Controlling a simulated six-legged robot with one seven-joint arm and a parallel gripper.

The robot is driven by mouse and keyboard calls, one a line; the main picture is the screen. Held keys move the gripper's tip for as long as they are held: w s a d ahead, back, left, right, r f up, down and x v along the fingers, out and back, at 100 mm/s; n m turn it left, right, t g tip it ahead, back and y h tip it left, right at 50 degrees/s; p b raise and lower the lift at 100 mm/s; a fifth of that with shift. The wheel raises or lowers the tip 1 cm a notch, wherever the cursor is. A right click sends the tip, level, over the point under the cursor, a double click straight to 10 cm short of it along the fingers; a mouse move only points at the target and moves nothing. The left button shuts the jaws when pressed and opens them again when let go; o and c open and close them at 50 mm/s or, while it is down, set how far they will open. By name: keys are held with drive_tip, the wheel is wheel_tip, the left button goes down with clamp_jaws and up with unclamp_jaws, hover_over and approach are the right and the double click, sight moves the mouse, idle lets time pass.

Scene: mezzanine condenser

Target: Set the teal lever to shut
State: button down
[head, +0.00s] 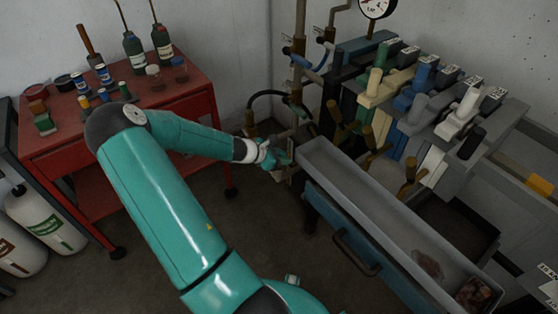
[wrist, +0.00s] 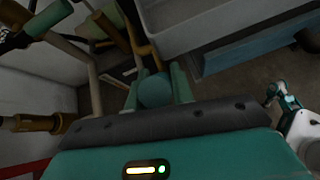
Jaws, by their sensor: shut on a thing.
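The rest of that lever is mostly hidden by my gripper. In the head view my gripper's own teal colour makes the lever hard to pick out. I cannot tell the lever's exact angle.
Cream (head: 374,82), blue (head: 422,76) and white (head: 464,108) levers stand to the right. The long grey trough (head: 360,205) runs close beside my gripper. Pipes and a black hose (head: 262,94) are behind. A red cart (head: 190,108) with bottles stands left. Open floor lies between.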

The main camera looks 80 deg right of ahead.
drive_tip(key=shift+s+d+r+t+y, duration=0.35)
drive_tip(key=shift+s+d+t+y, duration=0.2)
drive_tip(key=shift+t+y, duration=0.25)
drive_tip(key=shift+d, duration=0.1)
drive_tip(key=c, duration=1.2)
unclamp_jaws()
drive_tip(key=v, duration=1.3)
drive_tip(key=shift+w+r, duration=0.15)
drive_tip(key=shift+r, duration=0.2)
